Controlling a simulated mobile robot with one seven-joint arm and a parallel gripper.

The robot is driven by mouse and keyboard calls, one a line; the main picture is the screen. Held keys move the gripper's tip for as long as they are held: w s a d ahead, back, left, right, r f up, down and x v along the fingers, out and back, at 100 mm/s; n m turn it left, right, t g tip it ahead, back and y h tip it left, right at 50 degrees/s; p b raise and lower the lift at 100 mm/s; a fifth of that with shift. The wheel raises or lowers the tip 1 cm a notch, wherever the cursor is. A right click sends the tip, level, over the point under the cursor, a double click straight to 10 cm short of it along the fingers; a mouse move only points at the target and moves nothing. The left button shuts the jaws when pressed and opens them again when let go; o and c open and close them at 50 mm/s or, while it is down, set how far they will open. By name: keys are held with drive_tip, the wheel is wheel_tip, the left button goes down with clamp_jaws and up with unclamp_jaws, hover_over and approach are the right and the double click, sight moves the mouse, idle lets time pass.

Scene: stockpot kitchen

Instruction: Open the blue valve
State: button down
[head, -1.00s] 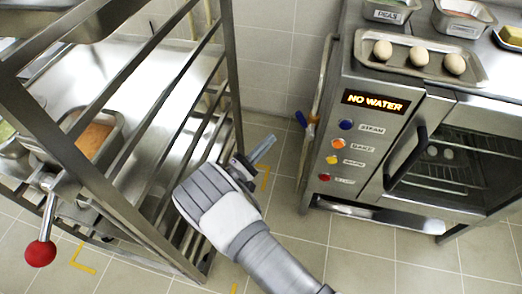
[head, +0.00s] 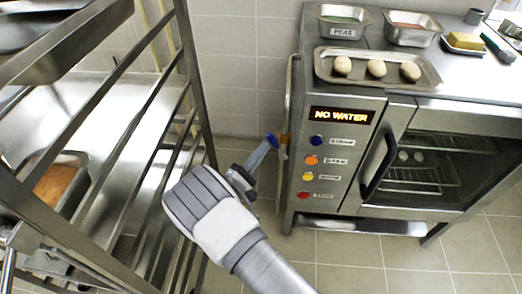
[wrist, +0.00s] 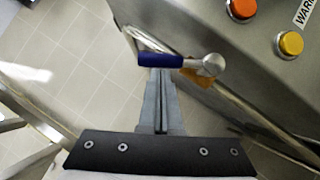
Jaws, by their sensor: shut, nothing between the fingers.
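The blue valve handle (head: 272,140) is on the left side of the oven, by a pipe. In the wrist view the blue valve handle (wrist: 160,60) lies crosswise, with a round metal end on its right. My gripper (head: 265,148) is shut and empty, its fingertips pointing up at the handle. In the wrist view the gripper's fingertips (wrist: 161,72) are right at the lower edge of the blue handle. I cannot tell whether they touch it. An orange part (wrist: 198,77) shows just behind the metal end.
The oven (head: 350,150) has a lit "NO WATER" display (head: 341,115) and several coloured buttons. A metal rack (head: 180,70) stands close on the left of my arm. The floor between rack and oven is clear.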

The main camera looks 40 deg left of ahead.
drive_tip(key=shift+w+d+r+m+g+h+p, duration=0.15)
drive_tip(key=shift+r+m+g+h+p, duration=0.2)
drive_tip(key=shift+m, duration=0.25)
drive_tip(key=shift+w+d+r+m+g+p, duration=0.15)
drive_tip(key=shift+d+r+m+g+p, duration=0.35)
drive_tip(key=shift+m, duration=0.3)
drive_tip(key=shift+w+d+r+m+g+h+p, duration=0.2)
drive_tip(key=shift+d+r+m+g, duration=0.1)
drive_tip(key=shift+m, duration=0.15)
drive_tip(key=shift+w+d+r+m+g+h+p, duration=0.1)
drive_tip(key=shift+w+d+r+m+g, duration=0.15)
drive_tip(key=shift+m, duration=0.2)
drive_tip(key=shift+d, duration=0.15)
